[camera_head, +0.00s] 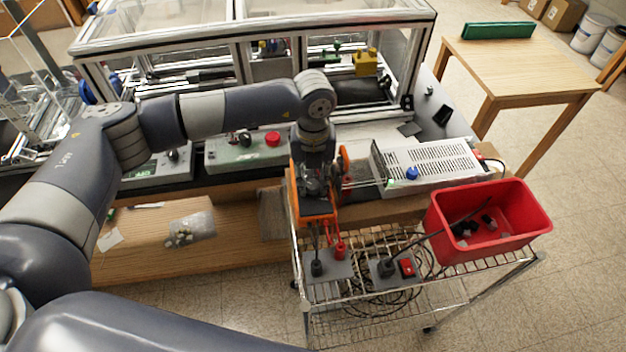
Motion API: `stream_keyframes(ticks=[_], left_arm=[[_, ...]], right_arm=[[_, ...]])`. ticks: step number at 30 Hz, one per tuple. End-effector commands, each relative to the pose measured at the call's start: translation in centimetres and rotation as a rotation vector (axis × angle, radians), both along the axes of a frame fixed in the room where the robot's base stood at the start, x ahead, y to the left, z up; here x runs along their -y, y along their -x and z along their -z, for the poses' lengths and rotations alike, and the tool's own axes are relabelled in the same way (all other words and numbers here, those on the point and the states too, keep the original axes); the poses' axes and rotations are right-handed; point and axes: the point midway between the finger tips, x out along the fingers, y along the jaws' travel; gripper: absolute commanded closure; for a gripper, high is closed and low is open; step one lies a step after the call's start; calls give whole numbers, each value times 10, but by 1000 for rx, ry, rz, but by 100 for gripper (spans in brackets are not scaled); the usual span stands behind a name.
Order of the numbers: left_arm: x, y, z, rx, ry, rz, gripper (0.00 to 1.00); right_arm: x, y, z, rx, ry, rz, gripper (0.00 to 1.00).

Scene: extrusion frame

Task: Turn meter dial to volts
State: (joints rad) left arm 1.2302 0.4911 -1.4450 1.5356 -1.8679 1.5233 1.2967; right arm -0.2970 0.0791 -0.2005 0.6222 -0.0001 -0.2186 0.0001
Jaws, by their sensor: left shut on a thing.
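The orange meter (312,207) stands on the wire cart, below and around the end of my left arm. Its dial and face markings are hidden behind my left gripper. A black plug (316,267) and a red plug (340,250) show just below the meter. My left gripper (316,188) points down at the meter and is shut at the place of the dial. Its fingertips are too small and dark to make out clearly. Which setting the dial points to cannot be seen. My right gripper is not in view.
A grey power supply (432,163) with a blue knob sits to the right. A red bin (492,222) stands on the wire cart (450,295). A green control box (245,152) with a red button lies to the left. Cables hang under the cart.

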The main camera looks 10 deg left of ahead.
Motion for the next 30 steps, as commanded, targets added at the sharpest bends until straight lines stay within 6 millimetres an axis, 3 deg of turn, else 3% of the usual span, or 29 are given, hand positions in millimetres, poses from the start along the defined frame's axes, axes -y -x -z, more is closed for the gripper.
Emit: stream_keyframes(ticks=[16, 30], left_arm=[[0, -1, 0, 3, 0, 97, 97], [0, -1, -1, 2, 2, 98, 97]], right_arm=[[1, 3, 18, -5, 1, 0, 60], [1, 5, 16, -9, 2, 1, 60]])
